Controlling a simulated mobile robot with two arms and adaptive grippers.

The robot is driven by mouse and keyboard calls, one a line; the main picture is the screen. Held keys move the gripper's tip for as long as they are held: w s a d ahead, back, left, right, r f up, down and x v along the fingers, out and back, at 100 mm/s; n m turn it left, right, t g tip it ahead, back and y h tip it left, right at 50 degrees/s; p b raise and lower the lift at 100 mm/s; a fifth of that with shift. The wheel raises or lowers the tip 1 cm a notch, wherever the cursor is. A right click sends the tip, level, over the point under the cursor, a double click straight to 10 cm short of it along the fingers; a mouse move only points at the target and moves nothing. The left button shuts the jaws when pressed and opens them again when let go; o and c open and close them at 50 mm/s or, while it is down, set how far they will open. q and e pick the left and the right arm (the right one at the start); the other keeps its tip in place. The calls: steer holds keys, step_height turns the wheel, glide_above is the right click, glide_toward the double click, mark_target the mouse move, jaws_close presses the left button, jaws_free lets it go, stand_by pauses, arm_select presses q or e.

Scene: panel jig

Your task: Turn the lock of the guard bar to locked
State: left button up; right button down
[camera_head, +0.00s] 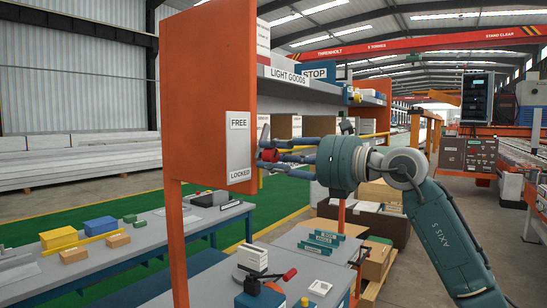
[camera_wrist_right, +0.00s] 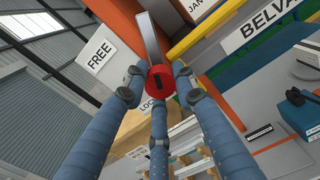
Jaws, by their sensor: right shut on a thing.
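An orange upright panel (camera_head: 205,90) carries a pale plate (camera_head: 238,146) marked FREE at its top and LOCKED at its bottom. A red-ended lock handle (camera_wrist_right: 160,77) shows in the right wrist view, with a flat grey metal piece (camera_wrist_right: 151,38) running up from it. My right gripper (camera_head: 267,156) is at the right edge of the plate, its blue fingers shut around the red part. In the wrist view the gripper (camera_wrist_right: 158,86) surrounds the red part, which partly hides the LOCKED label. The handle's exact angle is hard to tell. My left gripper is out of view.
A grey bench (camera_head: 130,243) with yellow, blue and green blocks stands at the lower left. A lower table (camera_head: 318,243) with a red-handled device is below my right arm. Shelving (camera_head: 315,86) marked LIGHT GOODS stands behind the panel.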

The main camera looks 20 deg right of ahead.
steer(key=m, duration=1.2)
steer(key=shift+m, duration=0.3)
stand_by(0.4)
steer(key=c, duration=1.4)
jaws_free()
